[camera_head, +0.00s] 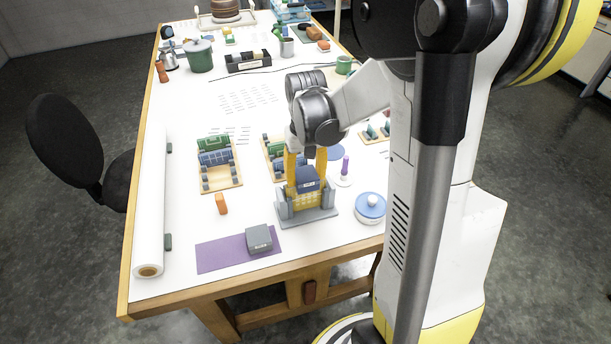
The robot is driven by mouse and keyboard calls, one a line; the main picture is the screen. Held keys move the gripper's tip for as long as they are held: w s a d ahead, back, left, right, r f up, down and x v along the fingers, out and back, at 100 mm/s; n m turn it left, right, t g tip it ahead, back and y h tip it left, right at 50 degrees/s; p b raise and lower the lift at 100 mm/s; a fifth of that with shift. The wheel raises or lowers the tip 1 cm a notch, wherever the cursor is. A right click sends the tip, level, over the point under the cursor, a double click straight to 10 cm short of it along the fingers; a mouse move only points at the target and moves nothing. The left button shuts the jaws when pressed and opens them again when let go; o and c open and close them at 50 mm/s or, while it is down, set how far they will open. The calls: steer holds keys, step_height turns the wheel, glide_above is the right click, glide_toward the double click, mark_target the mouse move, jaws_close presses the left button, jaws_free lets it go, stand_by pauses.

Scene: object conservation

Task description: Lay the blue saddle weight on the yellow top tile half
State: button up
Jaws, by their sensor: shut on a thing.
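My gripper (306,176) points straight down over the front of the table, its yellow fingers on either side of the blue saddle weight (308,184). It is shut on the weight. The yellow tile (308,200) stands upright in a grey stand (301,215), directly below the weight. The weight is at the tile's top edge; I cannot tell whether it touches the tile or hangs just above it. The fingers hide the tile's upper corners.
A grey block (259,238) sits on a purple mat (215,254) at front left. A small orange piece (221,204) lies left of the stand. A round blue-lidded container (370,207) and a purple peg (345,166) are close on the right. Wooden racks (219,178) stand behind.

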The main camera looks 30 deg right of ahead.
steer(key=shift+f, duration=0.15)
steer(key=shift+r+p, duration=1.35)
steer(key=shift+r, duration=0.7)
